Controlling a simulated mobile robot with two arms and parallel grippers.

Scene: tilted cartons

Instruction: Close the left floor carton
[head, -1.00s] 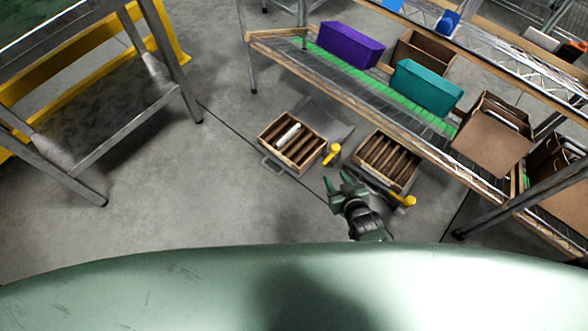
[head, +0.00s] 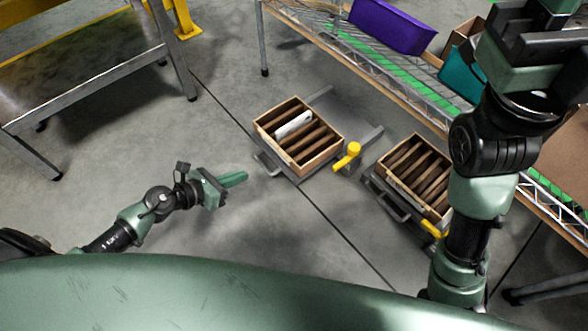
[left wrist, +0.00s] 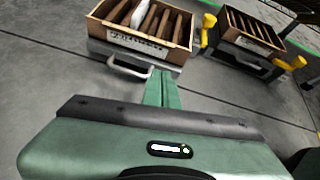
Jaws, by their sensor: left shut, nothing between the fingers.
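The left floor carton (head: 312,163) is a brown, open-topped box with brown strips across its inside and a white object (head: 294,124) lying in it. It rests on a grey base with a handle. In the left wrist view the carton (left wrist: 133,41) is at the top, with a printed front. My left gripper (head: 234,180) is shut and empty, low to the left of the carton and apart from it. Its fingers (left wrist: 162,90) point toward the base handle in the left wrist view. My right arm rises at the right of the head view; its fingertips are not clear.
A second open carton (head: 398,193) sits on a similar base to the right, with yellow knobs (head: 347,156) near the bases. A wire rack with a purple bin (head: 392,27) and a teal bin (head: 462,74) stands behind. The floor at left is clear, up to a metal table (head: 90,85).

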